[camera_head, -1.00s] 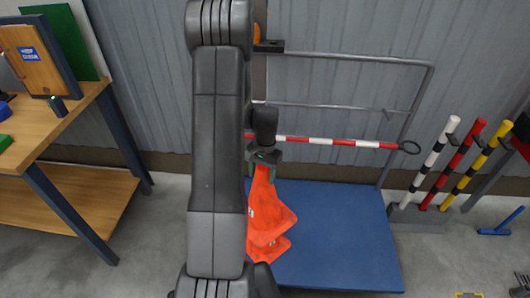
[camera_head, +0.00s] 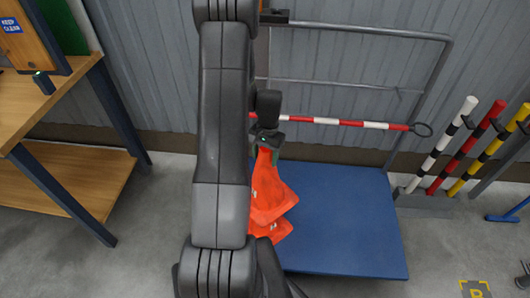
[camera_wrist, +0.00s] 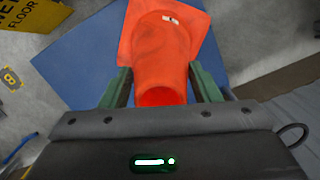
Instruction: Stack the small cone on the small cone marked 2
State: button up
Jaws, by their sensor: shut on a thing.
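My gripper (camera_head: 268,145) is shut on the narrow top of an orange small cone (camera_head: 266,188) above the blue platform. In the wrist view my gripper (camera_wrist: 159,84) has a green finger on each side of the held small cone (camera_wrist: 160,45), whose wide square base points away. A second orange base edge (camera_head: 275,232) shows just below the held cone in the head view, so another cone seems to be under or behind it. My arm hides its left side. I cannot tell whether the two are nested or apart, and no number 2 is readable.
The blue platform (camera_head: 345,230) has free room right of the cones. A red-and-white bar (camera_head: 340,122) and grey rail (camera_head: 440,75) stand behind. Striped posts (camera_head: 440,145) are at right, a wooden table (camera_head: 50,115) at left. A yellow floor sign (camera_wrist: 35,12) shows in the wrist view.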

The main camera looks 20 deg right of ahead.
notch_tip(320, 180, down, 11)
jog(key=b, duration=0.6)
jog(key=shift+f, duration=0.1)
jog(key=shift+a, duration=0.1)
dwell(0.5)
jog(key=shift+f+b, duration=0.15)
jog(key=shift+b, duration=0.25)
dwell(0.6)
notch_tip(320, 180, down, 13)
jog(key=b, duration=1)
jog(key=shift+f, duration=0.15)
jog(key=o, duration=1.5)
jog(key=r, duration=0.4)
jog(key=w+d+r+p, duration=0.1)
jog(key=r, duration=0.4)
jog(key=r+p, duration=0.1)
jog(key=r, duration=0.3)
jog(key=shift+w+d+r, duration=0.2)
jog(key=shift+d+r, duration=0.05)
jog(key=shift+r, duration=0.15)
